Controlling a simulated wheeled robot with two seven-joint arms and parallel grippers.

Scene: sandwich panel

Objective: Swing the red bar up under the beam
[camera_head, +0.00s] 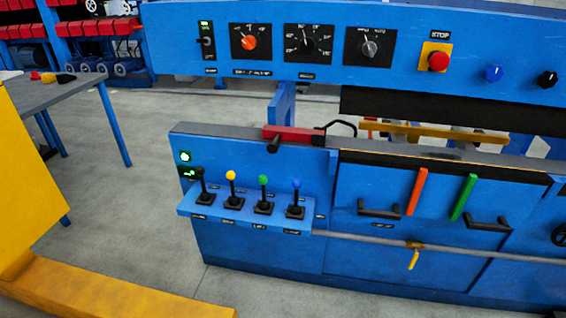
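A red bar (293,134) with a dark handle at its front lies along the grey top edge of the blue lower cabinet (262,170). An orange-red bar (417,191) stands tilted on the cabinet's front, beside a green bar (464,197); I cannot tell which of the two reddish bars the task means. The blue beam (190,40) with the control panel runs across above the cabinet, with a gap between them. Neither of my grippers is in view.
Levers with black, yellow, green and blue knobs stand on a blue shelf (246,212). A grey rail (370,240) with a yellow handle (413,257) crosses the cabinet front. A red stop button (438,61) is on the beam. Grey floor (130,200) is open at left, beside yellow structures (110,288).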

